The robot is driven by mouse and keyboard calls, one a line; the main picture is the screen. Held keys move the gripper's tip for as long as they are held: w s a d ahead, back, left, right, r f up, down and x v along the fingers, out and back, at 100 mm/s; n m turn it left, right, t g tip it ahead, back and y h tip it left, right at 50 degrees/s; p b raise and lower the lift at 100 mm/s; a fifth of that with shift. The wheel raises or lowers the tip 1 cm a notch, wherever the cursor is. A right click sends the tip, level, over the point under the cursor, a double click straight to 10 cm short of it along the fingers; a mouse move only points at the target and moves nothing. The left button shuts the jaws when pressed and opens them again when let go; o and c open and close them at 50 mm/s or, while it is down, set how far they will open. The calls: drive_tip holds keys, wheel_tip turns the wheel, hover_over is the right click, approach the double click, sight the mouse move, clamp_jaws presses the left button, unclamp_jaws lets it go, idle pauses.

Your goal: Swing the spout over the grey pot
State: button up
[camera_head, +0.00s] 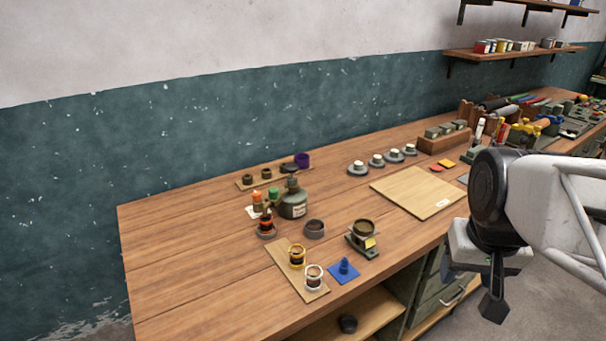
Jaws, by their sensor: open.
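A squat grey-green bottle (293,205) with a pale label and a dark top stands left of centre on the workbench. Its spout is too small to make out, so I cannot tell which way it points. A dark grey pot (315,228) stands just in front of the bottle, to its right, apart from it. My gripper (492,298) hangs at the right, in front of the bench's front edge and far from the bottle. It is open and empty, with its fingers pointing down; one finger largely hides the other.
A yellow-banded pot (296,257) and a white pot (314,278) stand on a thin board. A blue piece (344,267) and a scale-like stand with a bowl (363,240) are close by. A pale board (418,192) lies toward the right. The bench's left end is clear.

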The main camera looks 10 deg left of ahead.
drive_tip(key=w+a+r+n, duration=0.1)
drive_tip(key=w+a+r, duration=0.2)
drive_tip(key=w+a, duration=0.6)
drive_tip(key=n+g, duration=0.2)
drive_tip(key=n, duration=0.1)
hover_over(273, 189)
drive_tip(key=f, duration=0.7)
drive_tip(key=shift+d+f, duration=0.3)
drive_tip(key=shift+f, duration=0.05)
drive_tip(key=shift+a+f, duration=0.1)
drive_tip(key=shift+a, duration=0.2)
drive_tip(key=shift+f, duration=3.9)
drive_tip(key=shift+c, duration=0.5)
